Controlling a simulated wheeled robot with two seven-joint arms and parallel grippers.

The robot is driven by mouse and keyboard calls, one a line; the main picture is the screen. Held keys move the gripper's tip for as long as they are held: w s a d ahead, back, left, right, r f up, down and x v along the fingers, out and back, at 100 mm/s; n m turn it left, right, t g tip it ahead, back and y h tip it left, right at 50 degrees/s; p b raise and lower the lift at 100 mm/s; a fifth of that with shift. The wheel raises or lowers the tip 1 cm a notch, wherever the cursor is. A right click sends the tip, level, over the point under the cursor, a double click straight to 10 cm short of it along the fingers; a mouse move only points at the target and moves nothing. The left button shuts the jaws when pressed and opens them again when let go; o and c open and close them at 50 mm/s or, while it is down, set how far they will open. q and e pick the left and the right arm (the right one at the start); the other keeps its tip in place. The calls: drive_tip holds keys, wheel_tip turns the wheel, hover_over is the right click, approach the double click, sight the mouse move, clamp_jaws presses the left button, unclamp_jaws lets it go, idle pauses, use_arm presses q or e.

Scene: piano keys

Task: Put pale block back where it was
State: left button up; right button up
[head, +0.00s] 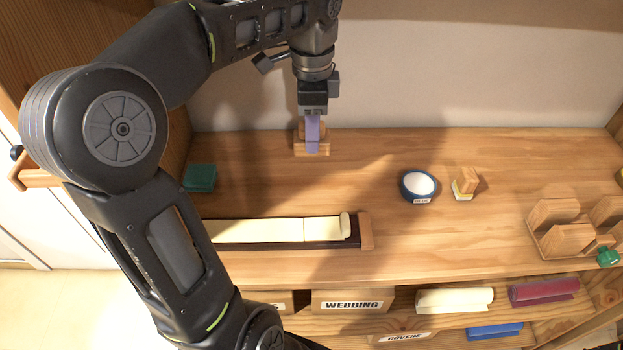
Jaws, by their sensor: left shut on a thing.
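My left gripper (312,110) points down near the back wall, left of the middle of the bench. It is shut on a pale lavender block (312,132), which hangs upright below the jaws. The block's lower end is at a small wooden holder (312,151) on the bench. I cannot tell whether the block rests in the holder or is just above it. My right gripper is not in view.
A long dark tray (366,231) with cream keys lies at the front left, partly behind my left arm. A teal block (200,178), a round blue tin (418,187), a wood-topped block (467,182) and a wooden rack (552,236) stand on the bench. The middle is clear.

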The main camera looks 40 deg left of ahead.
use_arm(q)
drive_tip(key=shift+w, duration=0.1)
wheel_tip(320, 180, down, 5)
drive_tip(key=b, duration=0.4)
drive_tip(key=shift+f, duration=0.6)
drive_tip(key=shift+f, duration=1.9)
